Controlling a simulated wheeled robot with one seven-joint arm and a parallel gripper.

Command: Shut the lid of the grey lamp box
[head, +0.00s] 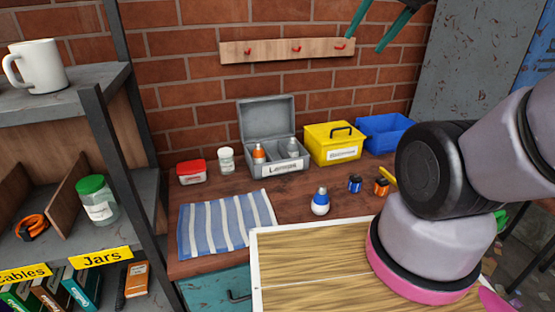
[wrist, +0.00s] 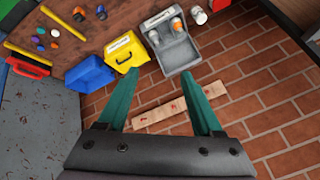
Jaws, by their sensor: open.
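The grey lamp box (head: 285,175) stands on the wooden bench against the brick wall, with a label on its front. Its lid (head: 267,117) is raised, leaning back toward the wall. Inside, an orange lamp (head: 259,154) and a pale lamp (head: 292,148) sit in separate compartments. The open box and its lid (wrist: 180,57) also show in the wrist view, beyond my fingertips. My gripper (head: 367,41) is open and empty, up high near the wall, right of and above the box. Its two teal fingers (wrist: 160,72) are spread apart in the wrist view.
A closed yellow box (head: 340,150) and a blue bin (head: 385,135) stand right of the lamp box. A jar (head: 226,160) and red-lidded tub (head: 191,173) stand left. A blue-white lamp (head: 320,203) stands in front. A hook rail (head: 270,53) is above.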

